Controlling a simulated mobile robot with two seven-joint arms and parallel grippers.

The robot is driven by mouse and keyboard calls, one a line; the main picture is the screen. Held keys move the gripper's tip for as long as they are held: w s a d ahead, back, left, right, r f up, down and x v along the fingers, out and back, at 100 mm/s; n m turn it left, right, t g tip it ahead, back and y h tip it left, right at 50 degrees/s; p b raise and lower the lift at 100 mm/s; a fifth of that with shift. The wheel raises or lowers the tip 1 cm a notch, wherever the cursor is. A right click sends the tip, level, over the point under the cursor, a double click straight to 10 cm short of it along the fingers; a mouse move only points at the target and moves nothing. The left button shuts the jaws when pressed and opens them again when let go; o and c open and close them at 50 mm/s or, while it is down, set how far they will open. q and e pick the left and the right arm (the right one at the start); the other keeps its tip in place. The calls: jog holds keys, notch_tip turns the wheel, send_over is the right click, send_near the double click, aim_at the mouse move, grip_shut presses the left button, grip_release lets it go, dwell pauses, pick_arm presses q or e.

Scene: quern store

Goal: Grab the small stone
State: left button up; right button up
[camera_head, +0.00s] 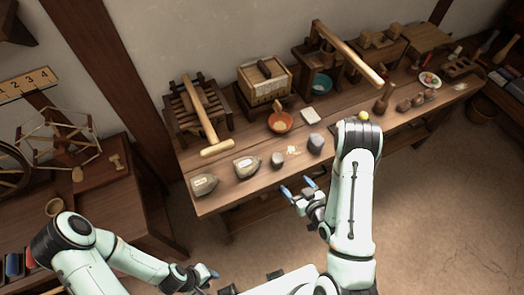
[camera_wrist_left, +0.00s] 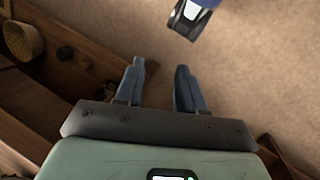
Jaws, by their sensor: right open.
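Two grey stones stand on the long wooden bench (camera_head: 228,196): a smaller stone (camera_head: 277,160) and a larger stone (camera_head: 315,143) to its right. Pale crumbs lie between them. My right gripper (camera_head: 298,187) is open and empty, with blue fingertips, in front of the bench edge and below the two stones in the picture. My left gripper (camera_head: 208,277) is low at the bottom of the head view, away from the bench. In the left wrist view its two fingers (camera_wrist_left: 158,88) are apart with only floor between them.
Wooden presses line the wall. A side table (camera_head: 110,205) is at left. Open floor lies in front.

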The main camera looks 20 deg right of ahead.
pick_arm(q)
jog(key=s+f+b, duration=0.4)
jog(key=f+b, duration=0.3)
jog(key=f, duration=0.1)
pick_arm(e)
jog(key=b, duration=1.1)
send_near(281, 164)
jog(key=f+x, duration=0.1)
jog(key=x, duration=0.2)
jog(key=shift+w+a+f, duration=0.1)
jog(key=shift+w+a, duration=0.05)
jog(key=shift+w, duration=0.35)
jog(key=shift+w+a, duration=0.2)
jog(key=shift+w, duration=0.3)
jog(key=x, duration=0.5)
jog(key=shift+w+d, duration=0.15)
jog(key=shift+w, duration=0.2)
pick_arm(q)
jog(key=w+a+f+t, duration=0.1)
jog(key=w+f, duration=0.3)
jog(key=f, duration=0.6)
jog(key=shift+a+f+y, duration=0.2)
jog(key=shift+f+y, duration=0.05)
jog(key=shift+y, duration=0.05)
pick_arm(e)
jog(key=c, duration=1.3)
